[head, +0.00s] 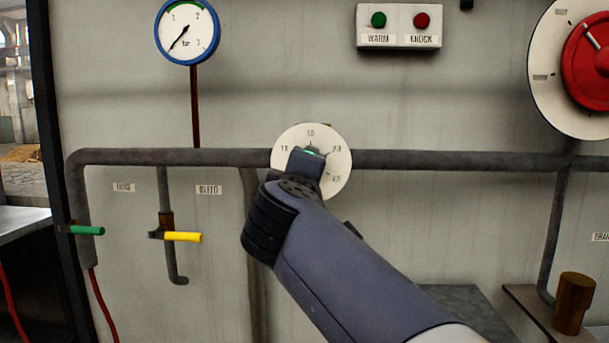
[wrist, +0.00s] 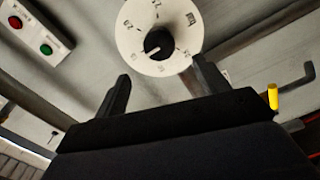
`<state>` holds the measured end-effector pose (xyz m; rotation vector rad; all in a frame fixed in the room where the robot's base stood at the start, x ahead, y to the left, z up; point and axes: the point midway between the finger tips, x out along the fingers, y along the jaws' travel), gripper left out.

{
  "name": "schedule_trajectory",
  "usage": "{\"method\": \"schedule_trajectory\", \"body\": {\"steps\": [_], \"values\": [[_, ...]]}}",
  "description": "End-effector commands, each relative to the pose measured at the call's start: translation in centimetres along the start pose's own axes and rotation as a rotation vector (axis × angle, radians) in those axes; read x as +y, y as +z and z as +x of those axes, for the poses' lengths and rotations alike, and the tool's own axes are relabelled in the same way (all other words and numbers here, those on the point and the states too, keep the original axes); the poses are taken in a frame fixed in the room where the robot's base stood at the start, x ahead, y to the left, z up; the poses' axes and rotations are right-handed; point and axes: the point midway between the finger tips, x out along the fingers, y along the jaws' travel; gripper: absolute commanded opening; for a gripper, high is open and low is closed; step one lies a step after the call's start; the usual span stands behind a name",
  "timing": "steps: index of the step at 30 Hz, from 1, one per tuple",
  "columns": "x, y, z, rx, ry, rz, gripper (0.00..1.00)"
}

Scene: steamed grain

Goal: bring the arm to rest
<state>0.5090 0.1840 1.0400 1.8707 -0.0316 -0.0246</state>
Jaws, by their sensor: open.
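My gripper (wrist: 160,66) is open, with a finger on each side in the wrist view and nothing between them. In the head view my arm reaches up from the lower right, and its end overlaps the white round dial (head: 338,174) on the panel. The dial (wrist: 133,42) also shows in the wrist view, with its black knob (wrist: 158,43) beyond the fingertips. The fingers appear apart from the knob, though the exact gap cannot be told. In the head view my gripper hides most of the knob.
A horizontal pipe (head: 430,160) runs across the panel. A green-handled valve (head: 86,230) and a yellow-handled valve (head: 182,237) are at left. A pressure gauge (head: 187,31), a button box (head: 399,26) and a red wheel (head: 592,62) are above. A brown cylinder (head: 573,303) stands lower right.

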Motion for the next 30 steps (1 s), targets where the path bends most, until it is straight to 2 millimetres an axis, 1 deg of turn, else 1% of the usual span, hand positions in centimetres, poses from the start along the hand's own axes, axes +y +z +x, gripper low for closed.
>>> {"method": "schedule_trajectory", "body": {"steps": [8,13,17,24,30], "values": [[0.0,0.0,0.0,0.000,0.000,0.000,0.70],[-0.1,0.0,0.8,-0.002,-0.001,-0.002,0.70],[-0.1,0.1,2.6,-0.004,0.000,-0.002,0.70],[0.0,0.1,6.9,-0.003,0.000,-0.002,0.70],[0.0,0.0,9.6,-0.001,0.000,-0.001,0.70]]}}
